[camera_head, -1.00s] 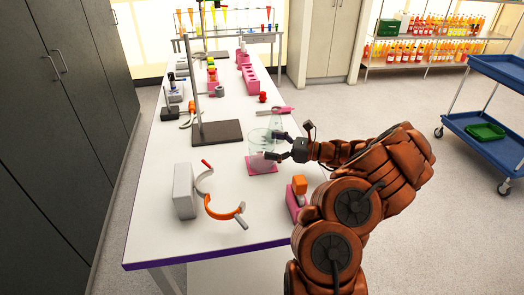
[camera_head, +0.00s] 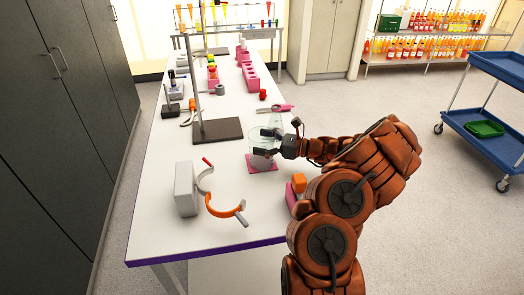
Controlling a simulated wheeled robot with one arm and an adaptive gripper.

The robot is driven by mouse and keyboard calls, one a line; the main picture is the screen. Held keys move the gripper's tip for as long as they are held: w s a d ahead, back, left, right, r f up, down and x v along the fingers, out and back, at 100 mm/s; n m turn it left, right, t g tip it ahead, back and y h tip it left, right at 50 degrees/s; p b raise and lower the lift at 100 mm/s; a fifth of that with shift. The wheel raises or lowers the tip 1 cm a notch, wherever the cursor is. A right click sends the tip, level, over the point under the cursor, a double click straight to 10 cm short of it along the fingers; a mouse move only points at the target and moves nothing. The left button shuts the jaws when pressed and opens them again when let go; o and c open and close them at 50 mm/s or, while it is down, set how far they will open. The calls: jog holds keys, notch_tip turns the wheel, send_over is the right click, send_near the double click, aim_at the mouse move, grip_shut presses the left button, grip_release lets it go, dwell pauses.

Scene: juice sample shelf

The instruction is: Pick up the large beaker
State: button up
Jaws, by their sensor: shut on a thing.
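The large beaker (camera_head: 259,145) is clear glass and stands upright over a pink square mat (camera_head: 256,166) on the white table. I cannot tell whether its base touches the mat. My gripper (camera_head: 270,142) reaches in from the right and is shut on the beaker's right side. The fingers cover part of the beaker's right wall. A second clear glass vessel (camera_head: 276,120) stands just behind.
A dark stand base (camera_head: 217,131) with a tall rod is left behind the beaker. An orange clamp (camera_head: 225,210) and a grey block (camera_head: 185,190) lie front left. A pink block with an orange top (camera_head: 298,184) sits near my arm.

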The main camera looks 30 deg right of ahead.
jog(key=shift+c, duration=0.4)
jog(key=shift+r, duration=0.15)
notch_tip(320, 180, up, 10)
jog(key=b, duration=0.2)
jog(key=shift+f+b, duration=0.2)
jog(key=shift+b, duration=0.1)
dwell(0.5)
